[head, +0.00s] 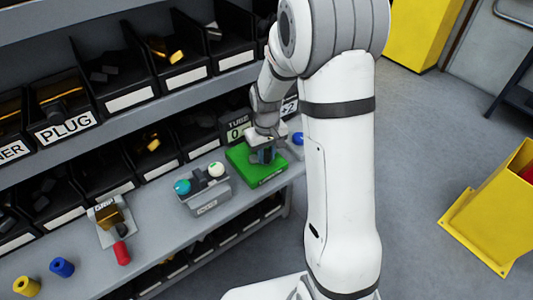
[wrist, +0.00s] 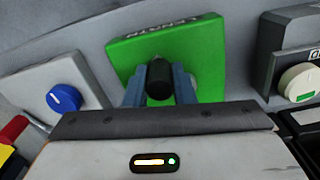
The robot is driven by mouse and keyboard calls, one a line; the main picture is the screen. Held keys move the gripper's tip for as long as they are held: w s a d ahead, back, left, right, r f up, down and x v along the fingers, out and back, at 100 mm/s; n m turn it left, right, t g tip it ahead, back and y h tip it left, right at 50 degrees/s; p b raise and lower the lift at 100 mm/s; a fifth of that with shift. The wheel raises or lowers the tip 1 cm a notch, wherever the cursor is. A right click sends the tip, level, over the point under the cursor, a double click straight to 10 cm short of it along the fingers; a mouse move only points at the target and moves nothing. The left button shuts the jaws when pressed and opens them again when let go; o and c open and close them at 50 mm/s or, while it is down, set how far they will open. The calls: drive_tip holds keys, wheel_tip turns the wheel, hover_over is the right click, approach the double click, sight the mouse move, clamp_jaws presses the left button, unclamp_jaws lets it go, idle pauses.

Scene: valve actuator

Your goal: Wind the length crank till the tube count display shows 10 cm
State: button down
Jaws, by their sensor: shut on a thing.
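The green length crank box (head: 243,160) stands on the bench shelf in the head view. In the wrist view the green box (wrist: 209,62) fills the upper middle, with its lettering upside down. My gripper (wrist: 160,80) is shut on the black crank handle (wrist: 159,82), one blue finger on each side. In the head view my gripper (head: 263,152) is over the box and hides the crank. The tube count display (head: 237,131) stands behind the box. A 0 seems to show, but the arm covers part of it.
A blue knob (wrist: 64,98) on a grey box and a pale knob (wrist: 299,80) flank the green box closely. A grey box with teal and white knobs (head: 206,192) stands left of it in the head view. Bins line the shelf behind. Yellow bin (head: 497,215) stands right.

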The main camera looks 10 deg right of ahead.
drive_tip(key=m+b, duration=0.1)
drive_tip(key=m, duration=0.1)
drive_tip(key=s+a+m+b, duration=0.1)
drive_tip(key=m, duration=0.2)
drive_tip(key=shift+s+a, duration=0.2)
drive_tip(key=m, duration=0.1)
drive_tip(key=a+m+b, duration=0.1)
drive_tip(key=shift+s+m, duration=0.2)
drive_tip(key=shift+m, duration=0.2)
drive_tip(key=shift+s+a+m+b, duration=0.15)
drive_tip(key=shift+a+m, duration=0.1)
drive_tip(key=shift+m, duration=0.5)
drive_tip(key=shift+w+a+m+b, duration=0.1)
drive_tip(key=shift+a+m+b, duration=0.1)
drive_tip(key=shift+m, duration=0.55)
drive_tip(key=c, duration=1.2)
unclamp_jaws()
drive_tip(key=shift+r, duration=0.1)
wheel_tip(320, 180, up, 8)
